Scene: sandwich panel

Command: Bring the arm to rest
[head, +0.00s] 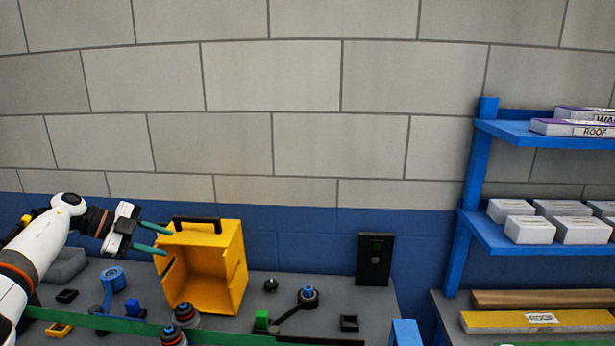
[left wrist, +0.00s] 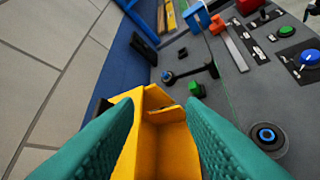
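My left arm comes in from the left in the head view. Its gripper (head: 150,238) has teal fingers spread apart with nothing between them. The fingers are just left of a yellow open-fronted box (head: 228,268) with a black handle, which stands on the grey bench. In the left wrist view the two teal fingers (left wrist: 160,135) are wide apart, and the yellow box (left wrist: 166,140) shows between and beyond them. I cannot tell whether a fingertip touches the box. My right gripper is not in view.
The grey bench panel (head: 333,291) carries a lever (head: 293,312), a blue tape-like roll (head: 113,279) and several knobs. A black upright plate (head: 375,260) stands by the wall. A blue shelf (head: 505,232) with white boxes is at right.

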